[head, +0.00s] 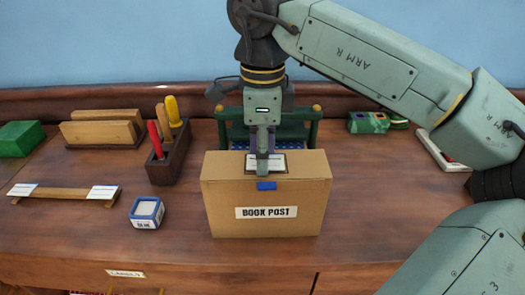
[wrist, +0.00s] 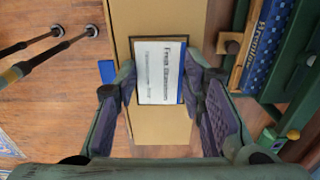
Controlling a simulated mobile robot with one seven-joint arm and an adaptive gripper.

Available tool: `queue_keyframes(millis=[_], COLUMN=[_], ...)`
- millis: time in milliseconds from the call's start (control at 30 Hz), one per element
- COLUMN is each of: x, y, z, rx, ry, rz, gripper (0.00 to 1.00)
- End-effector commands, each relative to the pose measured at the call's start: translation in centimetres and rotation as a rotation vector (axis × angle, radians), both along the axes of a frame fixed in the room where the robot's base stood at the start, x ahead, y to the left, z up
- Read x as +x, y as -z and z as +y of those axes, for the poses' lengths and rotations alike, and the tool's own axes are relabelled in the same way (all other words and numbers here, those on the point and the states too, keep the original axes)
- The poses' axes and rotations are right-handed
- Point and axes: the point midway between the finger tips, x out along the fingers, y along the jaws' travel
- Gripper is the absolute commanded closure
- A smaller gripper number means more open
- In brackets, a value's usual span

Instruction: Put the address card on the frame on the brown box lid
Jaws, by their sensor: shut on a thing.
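The brown box (head: 225,205), marked "BOOK POST", stands on the desk; its lid also fills the middle of the wrist view (wrist: 160,130). A dark-edged frame (head: 283,163) lies on the lid. The white address card (wrist: 160,72), with printed lines, is between my fingers in the wrist view. It covers most of the frame, with dark edging showing around it. My gripper (head: 263,168) points down over the lid and is shut on the card at its two sides. I cannot tell whether the card touches the frame.
A green rack (head: 313,130) stands close behind the box. To the left are a dark tool holder (head: 168,165), a small blue-rimmed block (head: 147,212) and a low wooden stand with white cards (head: 65,192). The desk right of the box is clear.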

Motion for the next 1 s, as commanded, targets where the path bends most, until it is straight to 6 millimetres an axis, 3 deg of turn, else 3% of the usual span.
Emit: queue_keyframes(millis=[33, 167, 200, 433, 1000], x=[-0.3, -0.3, -0.4, -0.4, -0.3], y=[1.1, 1.3, 1.4, 1.4, 0.4], z=[0.0, 0.0, 0.0, 0.0, 0.0], rx=[-0.004, -0.005, -0.004, -0.004, -0.004], ry=[-0.002, -0.004, -0.004, -0.005, -0.003], rz=[0.018, 0.021, 0.022, 0.024, 0.018], gripper=[0.75, 0.74, 0.58, 0.43, 0.43])
